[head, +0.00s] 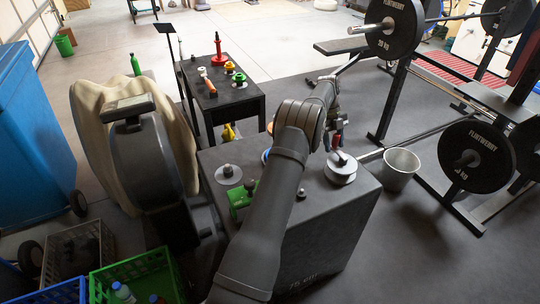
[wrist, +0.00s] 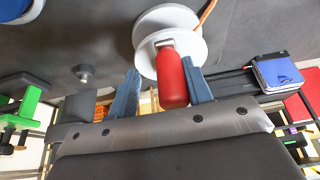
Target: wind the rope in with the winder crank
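The winder is a white spool (wrist: 150,28) with a red crank handle (wrist: 172,82). In the head view the spool (head: 341,172) sits on the right part of a dark box top (head: 325,215). An orange rope (wrist: 207,12) runs off the spool toward the top of the wrist view. My gripper (wrist: 160,66) is open, with its blue fingers on either side of the red handle. The right finger is close to the handle or touching it; a gap shows on the left. In the head view my gripper (head: 335,140) is just above the spool, and my arm hides part of the box top.
On the box top are a disc with a knob (head: 228,174), a green fixture (head: 240,197) and a small dark knob (head: 301,194). A grey bucket (head: 401,168) stands to the right, near the weight rack (head: 470,157). A black side table (head: 225,97) stands behind.

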